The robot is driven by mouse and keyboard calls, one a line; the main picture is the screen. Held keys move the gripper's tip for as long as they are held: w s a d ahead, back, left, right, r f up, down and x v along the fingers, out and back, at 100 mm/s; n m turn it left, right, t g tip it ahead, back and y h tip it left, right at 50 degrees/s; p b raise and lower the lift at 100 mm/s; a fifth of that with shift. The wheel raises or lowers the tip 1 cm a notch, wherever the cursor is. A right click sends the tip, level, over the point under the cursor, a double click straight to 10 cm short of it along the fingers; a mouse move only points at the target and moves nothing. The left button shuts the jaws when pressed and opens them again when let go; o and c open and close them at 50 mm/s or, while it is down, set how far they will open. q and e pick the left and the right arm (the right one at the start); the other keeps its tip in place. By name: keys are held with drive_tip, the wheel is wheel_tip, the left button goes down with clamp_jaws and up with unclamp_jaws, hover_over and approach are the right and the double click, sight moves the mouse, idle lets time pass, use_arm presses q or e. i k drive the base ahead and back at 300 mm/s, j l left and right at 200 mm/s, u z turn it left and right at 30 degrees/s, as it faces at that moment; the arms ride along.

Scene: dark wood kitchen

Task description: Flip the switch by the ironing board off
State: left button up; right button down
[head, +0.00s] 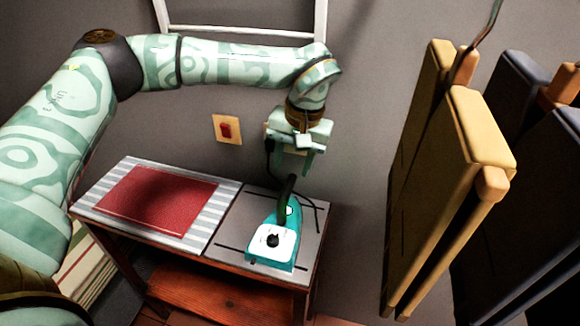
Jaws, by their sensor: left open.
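The switch (226,130) is a small red rocker on a cream wall plate, on the grey wall above the ironing board. The picture is too small to tell its position. The ironing board (228,207) is a low wooden table with a striped top and a grey section. A red cloth (157,201) lies on its left part. My left gripper (294,163) hangs pointing down to the right of the switch, above the board's right end. It is open, with nothing seen between its fingers, and apart from the switch. My right gripper is not in view.
A teal and white iron (273,240) stands on the board's grey right section, below my left gripper. Tan folded boards (452,170) and dark ones (520,190) hang at the right. A white frame (240,33) is on the wall above. Bare wall surrounds the switch.

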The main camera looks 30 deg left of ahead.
sight(226, 133)
drive_tip(key=u, duration=1.35)
